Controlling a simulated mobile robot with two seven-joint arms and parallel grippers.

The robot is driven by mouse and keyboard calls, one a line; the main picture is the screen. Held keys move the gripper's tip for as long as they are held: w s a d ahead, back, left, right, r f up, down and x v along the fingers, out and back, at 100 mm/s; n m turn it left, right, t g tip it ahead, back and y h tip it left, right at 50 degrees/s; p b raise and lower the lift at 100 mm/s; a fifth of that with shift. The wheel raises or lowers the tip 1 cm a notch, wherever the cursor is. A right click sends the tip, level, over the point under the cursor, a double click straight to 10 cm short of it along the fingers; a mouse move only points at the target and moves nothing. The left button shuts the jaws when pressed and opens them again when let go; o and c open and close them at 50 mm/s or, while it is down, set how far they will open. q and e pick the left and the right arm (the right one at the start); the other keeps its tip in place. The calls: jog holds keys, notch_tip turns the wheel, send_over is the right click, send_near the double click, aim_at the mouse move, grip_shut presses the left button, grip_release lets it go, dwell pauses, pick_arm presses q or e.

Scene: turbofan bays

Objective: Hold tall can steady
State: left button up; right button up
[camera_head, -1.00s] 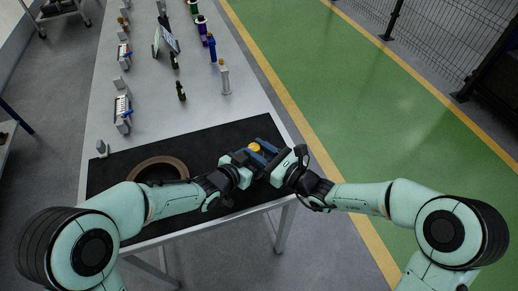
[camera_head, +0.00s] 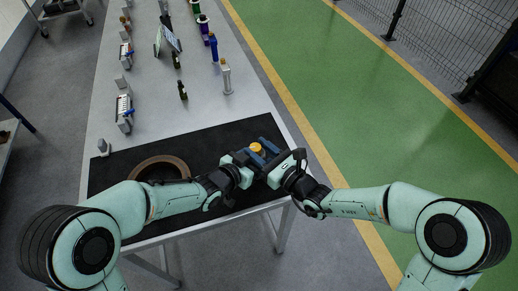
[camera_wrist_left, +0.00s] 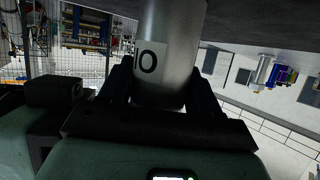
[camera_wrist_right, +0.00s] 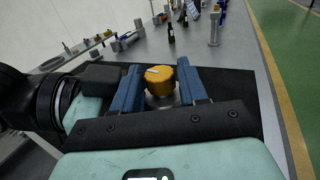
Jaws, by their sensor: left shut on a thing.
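The tall can is a silver cylinder with a white label in the left wrist view (camera_wrist_left: 165,50). Its orange cap shows in the head view (camera_head: 256,148) and in the right wrist view (camera_wrist_right: 162,80). My left gripper (camera_wrist_left: 160,92) is shut on the can's silver body, one dark finger on each side. My right gripper (camera_wrist_right: 160,72) is open, its blue fingers on either side of the orange cap with a visible gap at each side. The can's lower part is hidden by the grippers in the head view.
A black mat (camera_head: 222,140) covers the near end of the table, with a brown ring (camera_head: 184,164) on it at left. Bottles (camera_head: 182,90), a white-grey cylinder (camera_head: 226,78) and small fixtures (camera_head: 124,112) stand farther back. The floor to the right is clear.

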jog(key=shift+a+n+g+y, duration=0.1)
jog(key=shift+n+g+y, duration=0.3)
jog(key=shift+y, duration=0.1)
